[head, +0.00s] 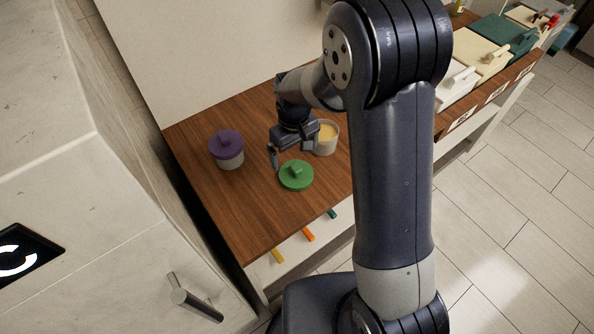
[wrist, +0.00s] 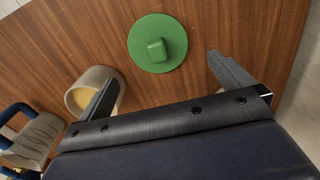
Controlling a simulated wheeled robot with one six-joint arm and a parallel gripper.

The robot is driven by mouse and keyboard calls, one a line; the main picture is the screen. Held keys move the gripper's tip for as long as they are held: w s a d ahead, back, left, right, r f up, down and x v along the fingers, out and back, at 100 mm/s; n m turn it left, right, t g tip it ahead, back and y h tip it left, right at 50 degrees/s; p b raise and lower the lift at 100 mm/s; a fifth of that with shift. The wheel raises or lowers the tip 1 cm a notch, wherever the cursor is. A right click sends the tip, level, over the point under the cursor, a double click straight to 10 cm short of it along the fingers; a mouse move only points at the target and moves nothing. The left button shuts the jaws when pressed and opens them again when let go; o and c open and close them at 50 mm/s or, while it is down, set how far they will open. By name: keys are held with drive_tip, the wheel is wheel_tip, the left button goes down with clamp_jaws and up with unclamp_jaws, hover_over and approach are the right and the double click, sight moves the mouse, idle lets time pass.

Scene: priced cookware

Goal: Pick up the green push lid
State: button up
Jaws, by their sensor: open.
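The green push lid (head: 296,175) is a round disc with a raised block knob. It lies flat on the wooden counter, near the front edge. In the wrist view the green lid (wrist: 157,43) is at the top centre, beyond the fingertips and between their lines. My gripper (head: 291,157) is open and empty, above the counter just behind the lid. Its two fingers also show in the wrist view (wrist: 165,75), apart from each other, with neither touching the lid.
A pale cup with yellow contents (head: 327,138) stands close beside my gripper; one finger overlaps it in the wrist view (wrist: 92,90). A purple-lidded pot (head: 228,148) stands to the left. Lidded boxes (head: 480,52) line the back right. Bare wooden counter (head: 235,205) lies left of the lid.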

sight(296, 167)
drive_tip(key=shift+d+f+p, duration=0.2)
drive_tip(key=shift+f+p, duration=0.65)
drive_tip(key=shift+f, duration=3.1)
drive_tip(key=shift+c, duration=0.6)
drive_tip(key=c, duration=0.6)
